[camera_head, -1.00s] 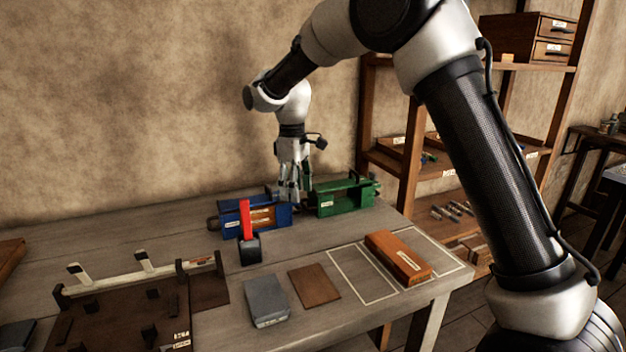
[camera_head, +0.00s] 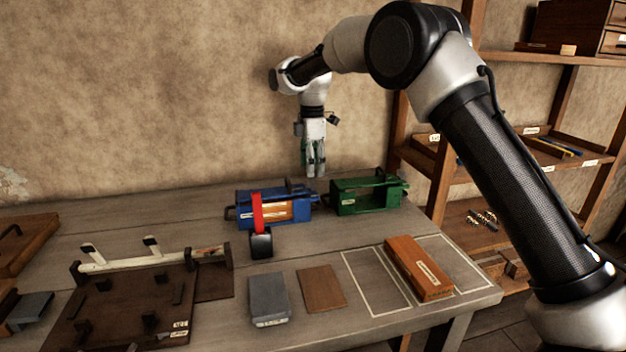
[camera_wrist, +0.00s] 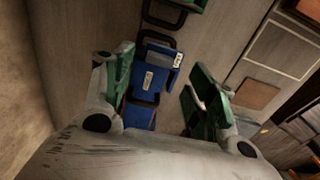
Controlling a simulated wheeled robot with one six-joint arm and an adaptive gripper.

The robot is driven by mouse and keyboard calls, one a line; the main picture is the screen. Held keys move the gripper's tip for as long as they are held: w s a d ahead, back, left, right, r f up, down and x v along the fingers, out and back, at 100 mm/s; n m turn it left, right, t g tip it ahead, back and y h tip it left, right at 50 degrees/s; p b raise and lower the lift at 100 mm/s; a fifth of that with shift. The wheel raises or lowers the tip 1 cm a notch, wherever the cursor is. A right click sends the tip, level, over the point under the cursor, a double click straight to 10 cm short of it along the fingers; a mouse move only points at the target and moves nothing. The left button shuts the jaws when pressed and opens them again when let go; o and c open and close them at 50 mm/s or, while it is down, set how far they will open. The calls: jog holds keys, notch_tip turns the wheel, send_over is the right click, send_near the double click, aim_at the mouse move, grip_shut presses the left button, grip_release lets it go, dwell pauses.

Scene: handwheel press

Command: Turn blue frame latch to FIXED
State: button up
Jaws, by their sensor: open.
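The blue frame (camera_head: 246,208) stands at the back of the table, with a wooden block and pale labels in it. A red upright bar on a black base (camera_head: 261,243) stands in front of it and hides part of it. In the wrist view the blue frame (camera_wrist: 155,82) lies between the fingers, with dark loops at its ends. I cannot tell which part is the latch or read its labels. My gripper (camera_head: 316,174) is open and empty above the back right end of the blue frame. Its green-padded fingers (camera_wrist: 160,95) are wide apart in the wrist view.
A green frame (camera_head: 365,196) stands close to the right of the blue one. A grey block (camera_head: 268,298), a brown plate (camera_head: 321,288) and an orange-brown block (camera_head: 418,267) lie in front. A dark fixture board (camera_head: 120,310) is at left. Wooden shelves (camera_head: 575,155) stand at right.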

aim_at(312, 182)
notch_tip(312, 182, down, 5)
jog(key=c, duration=1)
